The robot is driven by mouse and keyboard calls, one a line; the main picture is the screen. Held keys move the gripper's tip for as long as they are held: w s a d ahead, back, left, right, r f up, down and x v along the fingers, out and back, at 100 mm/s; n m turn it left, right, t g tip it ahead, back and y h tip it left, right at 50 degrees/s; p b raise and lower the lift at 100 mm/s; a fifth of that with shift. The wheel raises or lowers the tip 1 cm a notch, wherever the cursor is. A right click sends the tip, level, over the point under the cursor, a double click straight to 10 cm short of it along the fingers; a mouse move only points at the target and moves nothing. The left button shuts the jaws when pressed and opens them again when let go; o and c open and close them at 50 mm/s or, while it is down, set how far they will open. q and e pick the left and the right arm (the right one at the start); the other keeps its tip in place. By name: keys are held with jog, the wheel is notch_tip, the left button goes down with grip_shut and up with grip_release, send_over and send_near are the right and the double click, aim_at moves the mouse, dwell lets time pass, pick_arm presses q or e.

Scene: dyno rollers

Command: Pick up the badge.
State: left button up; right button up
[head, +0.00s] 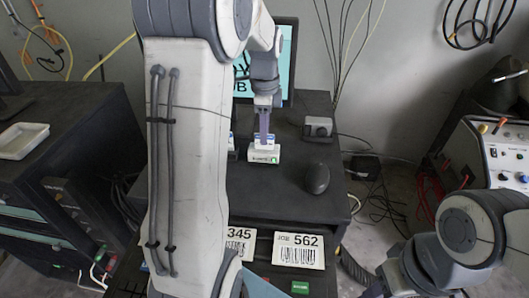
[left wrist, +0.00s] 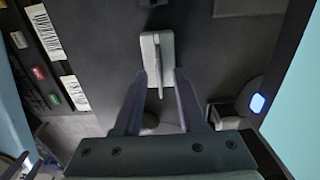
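The badge (head: 264,142), a small white and blue card, stands upright in a white holder (head: 263,155) with a green mark on the dark bench. In the left wrist view the badge (left wrist: 158,67) shows edge-on as a thin pale strip on the white holder (left wrist: 150,50). My left gripper (head: 264,128) points down just over the badge. Its two fingers (left wrist: 161,75) are apart, one on each side of the badge's near end. I see no contact. My right arm shows at the lower right of the head view, but its gripper is out of the picture.
A monitor (head: 285,65) stands behind the holder. A small dark device (head: 318,128) and a black mouse (head: 316,178) lie to the right on the bench (head: 285,205). Labels reading 345 and JOB 562 (head: 298,250) are on its front. A control box (head: 490,150) stands at the right.

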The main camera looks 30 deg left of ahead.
pick_arm(q)
notch_tip(320, 180, down, 2)
jog(key=shift+f+b, duration=0.15)
jog(key=shift+b, duration=0.45)
pick_arm(e)
notch_tip(320, 180, down, 2)
pick_arm(q)
grip_shut()
